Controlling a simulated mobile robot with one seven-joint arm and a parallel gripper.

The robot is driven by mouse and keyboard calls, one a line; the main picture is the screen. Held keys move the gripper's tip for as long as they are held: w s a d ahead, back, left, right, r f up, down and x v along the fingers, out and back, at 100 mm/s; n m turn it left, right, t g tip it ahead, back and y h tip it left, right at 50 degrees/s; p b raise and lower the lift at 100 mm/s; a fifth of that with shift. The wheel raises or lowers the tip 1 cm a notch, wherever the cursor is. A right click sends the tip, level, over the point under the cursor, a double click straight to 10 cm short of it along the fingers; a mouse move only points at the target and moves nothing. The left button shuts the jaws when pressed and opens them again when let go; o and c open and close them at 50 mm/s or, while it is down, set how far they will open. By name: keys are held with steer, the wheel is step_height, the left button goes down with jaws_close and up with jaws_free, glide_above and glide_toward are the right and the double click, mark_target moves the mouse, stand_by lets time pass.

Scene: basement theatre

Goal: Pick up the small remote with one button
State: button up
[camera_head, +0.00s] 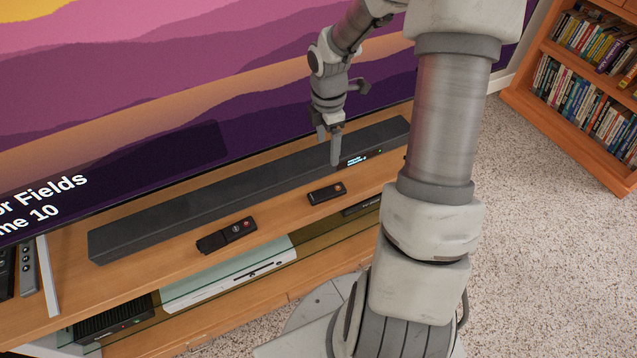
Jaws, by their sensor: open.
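A small dark remote (326,193) lies on the wooden TV stand, in front of the soundbar, with a small reddish mark near its right end. A second dark item (227,235), seemingly of two parts, lies further left with a round mark and a red spot. The view is too small to tell for sure which has just one button. My gripper (331,150) points down in front of the soundbar's right part, above and slightly right of the small remote. It is open and empty, apart from both items.
The long black soundbar (220,195) runs along the stand (180,258) before the large TV screen (150,90). A grey device with round buttons (28,270) is at far left. A white console (230,275) sits on the shelf below. A bookcase (590,90) stands right, beyond open carpet.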

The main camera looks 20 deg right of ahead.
steer(key=b, duration=0.5)
glide_above(328, 192)
steer(key=f, duration=1.3)
steer(key=shift+a, duration=0.25)
steer(key=f+b, duration=0.2)
steer(key=f, duration=0.1)
steer(key=f+b, duration=0.1)
steer(key=f, duration=0.1)
steer(key=shift+d+f, duration=0.2)
steer(key=shift+d, duration=0.1)
steer(key=shift+r, duration=0.1)
jaws_close()
